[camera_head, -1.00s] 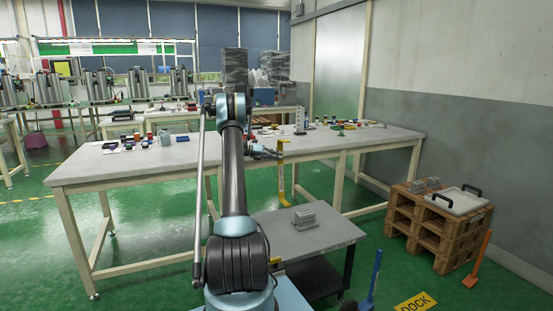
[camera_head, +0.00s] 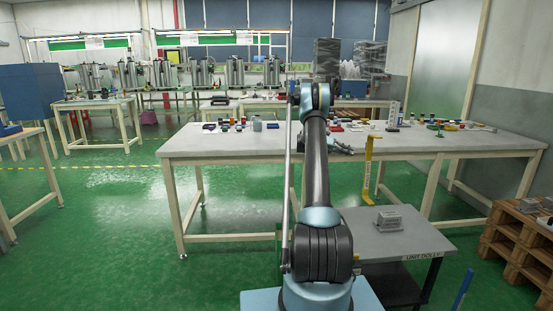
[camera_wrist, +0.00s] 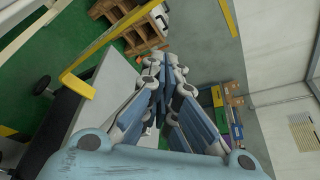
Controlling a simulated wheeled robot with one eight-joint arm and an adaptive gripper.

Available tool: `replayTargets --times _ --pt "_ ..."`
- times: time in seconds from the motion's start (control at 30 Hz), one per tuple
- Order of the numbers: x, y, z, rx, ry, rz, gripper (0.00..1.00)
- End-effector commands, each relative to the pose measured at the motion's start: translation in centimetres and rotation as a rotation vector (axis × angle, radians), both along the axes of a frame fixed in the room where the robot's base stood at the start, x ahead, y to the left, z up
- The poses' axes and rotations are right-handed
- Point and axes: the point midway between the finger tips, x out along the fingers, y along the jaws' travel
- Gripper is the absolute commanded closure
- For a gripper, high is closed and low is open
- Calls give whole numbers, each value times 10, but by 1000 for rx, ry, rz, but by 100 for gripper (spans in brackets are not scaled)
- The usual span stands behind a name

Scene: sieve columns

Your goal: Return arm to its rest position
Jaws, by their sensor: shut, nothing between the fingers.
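My arm (camera_head: 316,180) rises from its base at the bottom of the head view, with its dark upper link standing up in front of the long workbench (camera_head: 230,148). My gripper (camera_head: 340,148) is small in that view, by the bench's front edge, and its fingers are hard to make out there. In the wrist view my gripper (camera_wrist: 175,72) fills the middle, its blue and grey fingers drawn together with nothing held between them.
A grey dolly (camera_head: 345,219) with a metal block (camera_head: 388,221) stands right of my arm. Wooden pallets (camera_head: 505,238) are at the far right. Open green floor (camera_head: 120,220) lies to the left.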

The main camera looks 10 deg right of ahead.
Motion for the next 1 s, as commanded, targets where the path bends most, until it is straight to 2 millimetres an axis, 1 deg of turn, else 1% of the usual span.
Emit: replayTargets --times 0.17,0.3,0.47,0.7,0.87,1.0 --pt "-12 13 21 20 -88 -1 100" --pt "-29 29 44 50 -210 -11 100" --pt "-53 51 67 87 -354 -33 100" --pt "-94 85 96 150 -562 -87 100" --pt "-126 108 110 193 -697 -136 100" --pt "-155 130 119 233 -811 -190 100"
